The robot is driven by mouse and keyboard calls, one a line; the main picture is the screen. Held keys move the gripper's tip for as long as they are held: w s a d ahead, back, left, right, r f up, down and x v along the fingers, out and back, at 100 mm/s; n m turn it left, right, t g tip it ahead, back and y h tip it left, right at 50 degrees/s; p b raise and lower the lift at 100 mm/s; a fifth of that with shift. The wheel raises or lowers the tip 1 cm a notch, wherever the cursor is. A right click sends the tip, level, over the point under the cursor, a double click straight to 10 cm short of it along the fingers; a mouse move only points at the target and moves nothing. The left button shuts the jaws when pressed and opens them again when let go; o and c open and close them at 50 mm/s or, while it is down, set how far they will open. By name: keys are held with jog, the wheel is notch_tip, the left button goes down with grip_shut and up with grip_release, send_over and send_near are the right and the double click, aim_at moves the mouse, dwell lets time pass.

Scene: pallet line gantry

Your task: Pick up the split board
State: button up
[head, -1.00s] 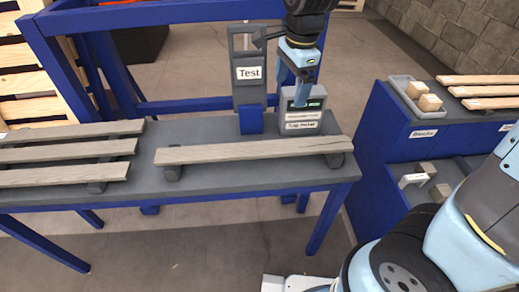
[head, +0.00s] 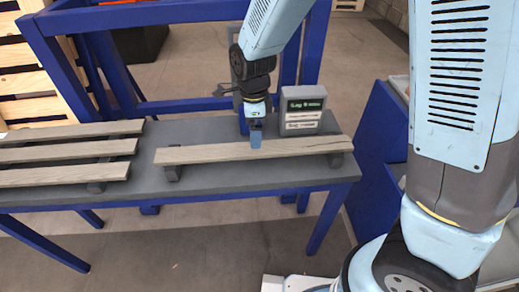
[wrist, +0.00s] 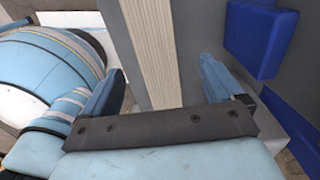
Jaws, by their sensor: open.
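The split board (head: 208,153) is a long grey-brown plank lying across two dark supports on the grey table, with a faint dark line near its right end. In the wrist view, the board (wrist: 150,40) runs between the two open fingers of my gripper (wrist: 163,72), with a gap on each side. I cannot tell exactly how far down the fingers reach.
Several other planks (head: 70,153) lie on the left of the table (head: 215,183). A grey labelled device (head: 302,117) stands just behind the board, right of my gripper. A blue frame (head: 170,106) stands behind the table. The table's front strip is clear.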

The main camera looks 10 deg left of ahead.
jog(key=shift+s+d+f, duration=0.1)
jog(key=shift+f, duration=1.45)
jog(key=shift+s+d+f, duration=0.1)
jog(key=shift+f, duration=1.4)
jog(key=shift+w+r, duration=0.1)
jog(key=c, duration=1.4)
